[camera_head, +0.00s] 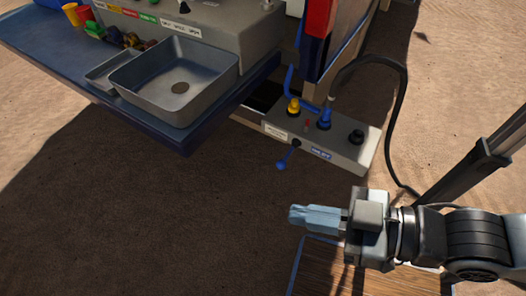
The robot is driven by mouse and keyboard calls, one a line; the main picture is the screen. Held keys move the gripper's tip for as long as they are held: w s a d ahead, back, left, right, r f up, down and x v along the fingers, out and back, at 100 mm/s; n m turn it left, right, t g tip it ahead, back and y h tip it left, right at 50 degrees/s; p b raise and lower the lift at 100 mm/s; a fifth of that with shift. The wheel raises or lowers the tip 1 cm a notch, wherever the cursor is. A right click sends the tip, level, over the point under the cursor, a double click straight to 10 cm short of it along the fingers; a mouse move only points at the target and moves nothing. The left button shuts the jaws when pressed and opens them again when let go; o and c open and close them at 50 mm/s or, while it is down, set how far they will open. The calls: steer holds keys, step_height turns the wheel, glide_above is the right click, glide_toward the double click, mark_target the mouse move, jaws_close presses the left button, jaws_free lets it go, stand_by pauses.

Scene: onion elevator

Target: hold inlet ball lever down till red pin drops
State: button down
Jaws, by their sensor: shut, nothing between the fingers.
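The inlet ball lever (284,160) is a blue lever with a round blue end, sticking out from the front face of a grey box. The box (343,166) carries a blue label reading INLET (321,153). A small red pin (307,123) stands up on the box top, between a yellow fitting (293,106) and a blue fitting (324,119). My gripper (292,215) is shut and empty, its pale blue fingers pointing left. In the picture it is below the lever and apart from it.
A blue-topped bench with a metal sink (174,82) is at upper left. A black knob (356,137) and a black hose (404,95) are at the box's right. A wooden board (325,262) lies under my arm. Open sandy ground is left of my gripper.

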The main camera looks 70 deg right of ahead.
steer(key=shift+w, duration=0.3)
steer(key=w+d+f+m+g+h+b, duration=0.15)
steer(key=w+d+f+g, duration=0.3)
steer(key=d+f, duration=0.55)
steer(key=w+d+f+m+g+h+b, duration=0.15)
steer(key=w+d+f+g, duration=0.3)
steer(key=d+f, duration=0.6)
steer(key=s+d+g+y, duration=0.1)
steer(key=d+y, duration=0.1)
steer(key=d, duration=0.5)
steer(key=s+d+r+g+y, duration=0.1)
steer(key=s+d+g+y, duration=0.1)
steer(key=d, duration=0.5)
steer(key=shift+s+r+y+b, duration=0.15)
steer(key=shift+r+y+b, duration=0.05)
steer(key=shift+y+b, duration=0.1)
steer(key=shift+f, duration=0.15)
